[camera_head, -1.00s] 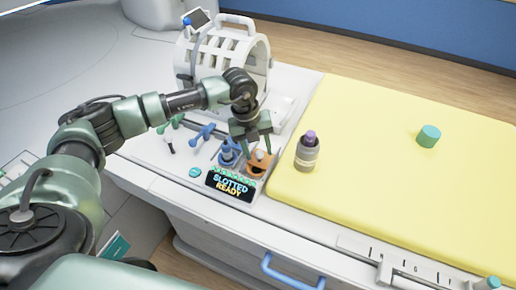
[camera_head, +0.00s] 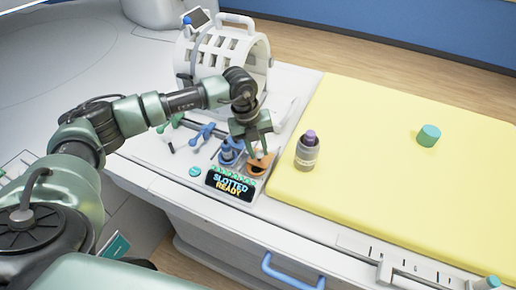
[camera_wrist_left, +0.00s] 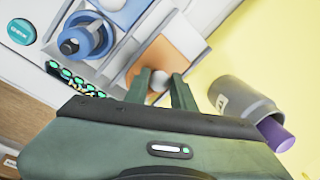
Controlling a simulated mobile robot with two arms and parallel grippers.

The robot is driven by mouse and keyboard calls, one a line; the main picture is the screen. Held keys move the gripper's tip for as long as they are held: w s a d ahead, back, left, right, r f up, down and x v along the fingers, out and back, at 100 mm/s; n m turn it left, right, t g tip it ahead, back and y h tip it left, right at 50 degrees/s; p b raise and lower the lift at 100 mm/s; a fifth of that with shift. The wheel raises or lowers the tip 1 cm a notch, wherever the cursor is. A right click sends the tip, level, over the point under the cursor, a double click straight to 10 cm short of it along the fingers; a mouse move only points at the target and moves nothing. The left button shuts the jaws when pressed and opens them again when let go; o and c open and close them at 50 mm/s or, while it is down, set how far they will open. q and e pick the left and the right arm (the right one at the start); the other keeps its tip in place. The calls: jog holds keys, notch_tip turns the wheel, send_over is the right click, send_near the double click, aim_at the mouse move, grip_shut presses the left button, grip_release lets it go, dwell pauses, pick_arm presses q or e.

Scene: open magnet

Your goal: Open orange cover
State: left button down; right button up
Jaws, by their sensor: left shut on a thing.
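The orange cover (camera_head: 261,165) sits at the front of the white counter, right of the blue holder (camera_head: 228,153). In the left wrist view the orange cover (camera_wrist_left: 165,57) lies just past my fingertips, with a pale round knob (camera_wrist_left: 160,79) between them. My left gripper (camera_head: 257,149) reaches down over the orange piece, and in the left wrist view its fingers (camera_wrist_left: 161,88) are shut on the knob. The fingers hide part of the cover in the head view, so its exact tilt is unclear. My right gripper is not in view.
A grey bottle with a purple cap (camera_head: 307,152) stands close right of my left gripper on the yellow mat (camera_head: 370,150). A teal cylinder (camera_head: 429,135) stands farther right. A dark sign (camera_head: 230,184) reading "SLOTTED READY" is in front. A white scanner-like arch (camera_head: 230,50) stands behind.

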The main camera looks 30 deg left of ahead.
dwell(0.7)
pick_arm(q)
jog(key=w+b, duration=0.2)
jog(key=shift+w+f, duration=0.1)
jog(key=shift+w, duration=0.3)
jog(key=shift+w+a, duration=0.1)
jog(key=shift+w, duration=0.35)
jog(key=shift+s, duration=0.1)
jog(key=c, duration=1.2)
grip_release()
